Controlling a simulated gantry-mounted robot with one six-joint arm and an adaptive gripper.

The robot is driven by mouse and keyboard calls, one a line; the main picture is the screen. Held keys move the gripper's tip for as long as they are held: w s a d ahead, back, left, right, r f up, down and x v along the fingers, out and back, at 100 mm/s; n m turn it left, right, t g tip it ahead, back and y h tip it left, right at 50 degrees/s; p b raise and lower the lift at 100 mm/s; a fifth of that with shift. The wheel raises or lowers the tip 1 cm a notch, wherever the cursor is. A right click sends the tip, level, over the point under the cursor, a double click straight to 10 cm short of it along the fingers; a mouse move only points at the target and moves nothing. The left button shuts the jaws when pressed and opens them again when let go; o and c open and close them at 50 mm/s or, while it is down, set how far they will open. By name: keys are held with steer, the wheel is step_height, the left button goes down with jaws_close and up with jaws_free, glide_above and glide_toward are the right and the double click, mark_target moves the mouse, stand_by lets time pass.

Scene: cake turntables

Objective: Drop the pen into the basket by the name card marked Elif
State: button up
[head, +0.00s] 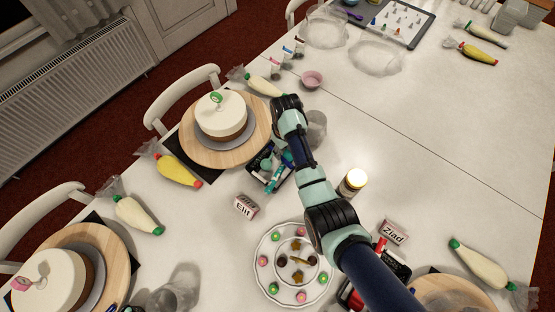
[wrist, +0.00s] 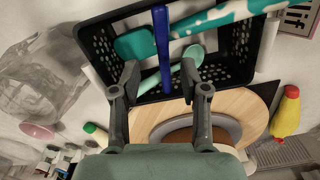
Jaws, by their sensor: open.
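The dark blue pen (wrist: 162,50) is in the wrist view, lying across a teal spatula (wrist: 135,42) at the black basket (wrist: 98,45). My gripper (wrist: 159,80) is open, its fingertips on either side of the pen's lower part with gaps between. The name card marked Elif (head: 245,206) stands near this basket in the head view, and part of it shows at the wrist view's top right (wrist: 298,12). In the head view my gripper and arm partly hide the basket (head: 256,160), and I cannot pick out the pen there.
The basket also holds a pale mint utensil (wrist: 185,62). A cake (head: 221,115) on a wooden turntable (head: 200,155) stands close behind. A jar (head: 352,182), a plate of sweets (head: 262,283) and a card marked Ziad (head: 392,232) are nearby. The table's right side is mostly clear.

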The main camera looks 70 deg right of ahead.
step_height(320, 180, up, 8)
steer(key=shift+f, duration=0.25)
stand_by(0.7)
